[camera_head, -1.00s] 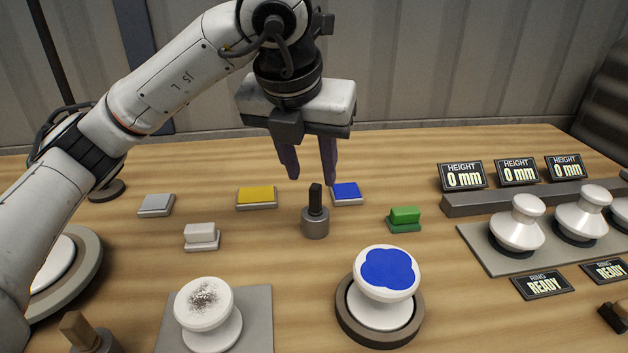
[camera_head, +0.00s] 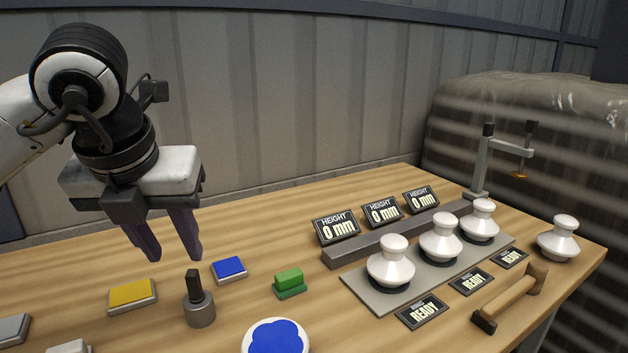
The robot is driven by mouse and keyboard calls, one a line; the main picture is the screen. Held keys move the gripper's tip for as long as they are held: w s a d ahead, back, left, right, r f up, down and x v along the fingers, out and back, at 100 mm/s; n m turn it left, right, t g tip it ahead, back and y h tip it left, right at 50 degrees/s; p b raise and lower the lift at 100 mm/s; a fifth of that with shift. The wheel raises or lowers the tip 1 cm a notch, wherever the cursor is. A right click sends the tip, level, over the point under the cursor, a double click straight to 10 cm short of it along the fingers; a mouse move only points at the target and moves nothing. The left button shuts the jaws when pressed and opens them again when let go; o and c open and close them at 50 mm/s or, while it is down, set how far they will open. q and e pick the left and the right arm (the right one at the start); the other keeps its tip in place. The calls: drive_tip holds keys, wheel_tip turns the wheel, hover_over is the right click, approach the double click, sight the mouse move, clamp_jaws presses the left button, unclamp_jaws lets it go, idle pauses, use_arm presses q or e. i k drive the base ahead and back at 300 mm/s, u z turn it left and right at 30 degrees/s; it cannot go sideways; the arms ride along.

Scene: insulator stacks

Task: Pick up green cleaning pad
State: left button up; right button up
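The green cleaning pad (camera_head: 289,282) is a small green block with a wider base. It lies on the wooden table in the middle of the view, left of the grey plate with insulators. My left gripper (camera_head: 168,252) hangs at the left, fingers pointing down and apart, with nothing between them. It is above the table, left of the green pad and apart from it. My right gripper is not in view.
A blue pad (camera_head: 229,269), a yellow pad (camera_head: 132,294) and a dark-handled tool (camera_head: 198,304) stand near the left gripper. White insulators (camera_head: 440,238), height displays (camera_head: 381,212) and a mallet (camera_head: 512,298) are to the right.

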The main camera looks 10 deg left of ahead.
sight(288, 284)
drive_tip(key=k, duration=1.5)
